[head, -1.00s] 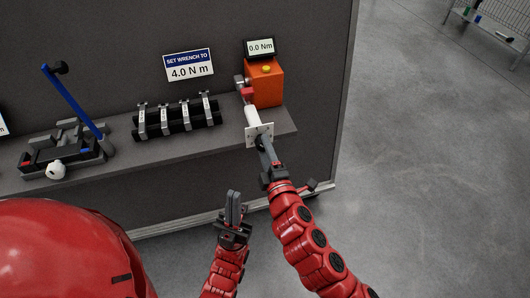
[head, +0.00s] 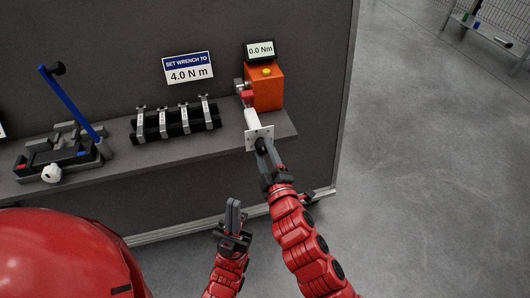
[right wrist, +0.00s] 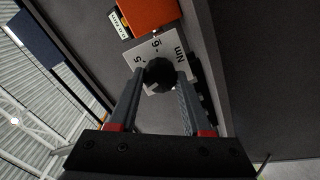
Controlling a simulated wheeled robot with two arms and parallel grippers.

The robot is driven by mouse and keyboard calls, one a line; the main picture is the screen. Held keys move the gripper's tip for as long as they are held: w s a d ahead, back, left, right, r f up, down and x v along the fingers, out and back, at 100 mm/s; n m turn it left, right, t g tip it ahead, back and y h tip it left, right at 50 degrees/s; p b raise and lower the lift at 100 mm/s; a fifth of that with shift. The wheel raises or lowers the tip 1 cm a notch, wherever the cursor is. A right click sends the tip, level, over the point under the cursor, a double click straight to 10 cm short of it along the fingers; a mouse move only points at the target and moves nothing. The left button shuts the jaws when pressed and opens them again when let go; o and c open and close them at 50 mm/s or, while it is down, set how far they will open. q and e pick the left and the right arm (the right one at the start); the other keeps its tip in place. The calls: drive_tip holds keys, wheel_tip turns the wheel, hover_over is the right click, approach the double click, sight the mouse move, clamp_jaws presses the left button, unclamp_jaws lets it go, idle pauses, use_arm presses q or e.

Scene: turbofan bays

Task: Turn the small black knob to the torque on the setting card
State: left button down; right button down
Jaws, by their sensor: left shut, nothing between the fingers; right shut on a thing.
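The setting card (head: 188,68) on the back panel reads "SET WRENCH TO 4.0 N m". The small black knob (right wrist: 159,74) sits in front of a square white dial plate (right wrist: 146,52) marked "Nm" and a few figures. The plate (head: 259,138) also shows in the head view, at the near end of a white wrench body (head: 251,118) by the orange tester. My right gripper (head: 262,146) is shut on the knob, one finger on each side. The exact setting is not readable. My left gripper (head: 233,203) is shut and empty below the shelf.
The orange tester (head: 265,92) has a yellow button and a display (head: 260,49) reading 0.0 Nm. A rack of black cylinders with metal clamps (head: 176,119) stands left of it. A fixture with a blue lever (head: 72,103) is farther left. Open floor lies right.

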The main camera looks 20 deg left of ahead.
drive_tip(key=shift+c, duration=1.7)
unclamp_jaws()
drive_tip(key=shift+s+d, duration=0.1)
drive_tip(key=p+v, duration=0.5)
drive_tip(key=v, duration=1.2)
